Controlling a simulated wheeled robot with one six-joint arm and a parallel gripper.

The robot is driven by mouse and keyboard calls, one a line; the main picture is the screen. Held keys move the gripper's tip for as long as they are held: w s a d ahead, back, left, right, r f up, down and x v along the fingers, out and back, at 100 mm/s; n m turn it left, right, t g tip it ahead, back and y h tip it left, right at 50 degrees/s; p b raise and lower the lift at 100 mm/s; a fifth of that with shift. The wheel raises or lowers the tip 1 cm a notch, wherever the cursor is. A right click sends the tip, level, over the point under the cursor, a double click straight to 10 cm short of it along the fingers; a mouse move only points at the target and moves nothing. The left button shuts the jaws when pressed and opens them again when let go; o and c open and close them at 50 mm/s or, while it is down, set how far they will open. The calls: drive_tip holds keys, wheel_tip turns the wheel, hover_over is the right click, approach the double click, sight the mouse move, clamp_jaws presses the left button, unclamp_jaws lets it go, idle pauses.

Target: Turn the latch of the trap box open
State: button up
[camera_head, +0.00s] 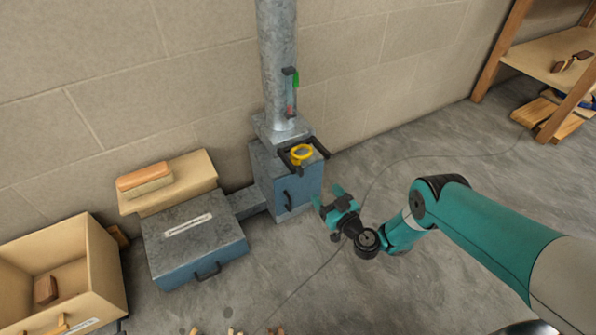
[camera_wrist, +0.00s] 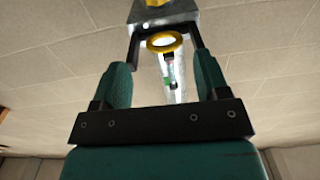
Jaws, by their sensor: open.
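The trap box (camera_head: 297,192) appears to be the small blue-grey box at the foot of the metal pipe. A yellow ring (camera_head: 301,154) sits on top between dark bracket arms. My gripper (camera_head: 327,198) is open and empty, to the right of the box and apparently apart from it. In the wrist view, the yellow ring (camera_wrist: 164,43) shows beyond and between my two teal fingers. The dark front handle cannot be made out there.
The pipe (camera_head: 277,70) rises along the block wall and carries a red-green gauge (camera_head: 290,92). A low metal box (camera_head: 194,237) joins the trap box's left side. A brush (camera_head: 145,178) lies behind it; an open bin (camera_head: 60,270) stands left. Floor on the right is clear, except a thin cable.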

drive_tip(key=b, duration=1.7)
approach(299, 163)
drive_tip(key=b+x, duration=0.3)
drive_tip(key=x, duration=0.6)
drive_tip(key=shift+w+a+r+b, duration=0.1)
drive_tip(key=shift+w+a+b, duration=0.1)
drive_tip(key=shift+a+b, duration=0.15)
drive_tip(key=shift+w+a+r, duration=0.1)
drive_tip(key=shift+w+a, duration=0.05)
drive_tip(key=shift+w, duration=0.15)
drive_tip(key=shift+c, duration=0.5)
drive_tip(key=c, duration=0.8)
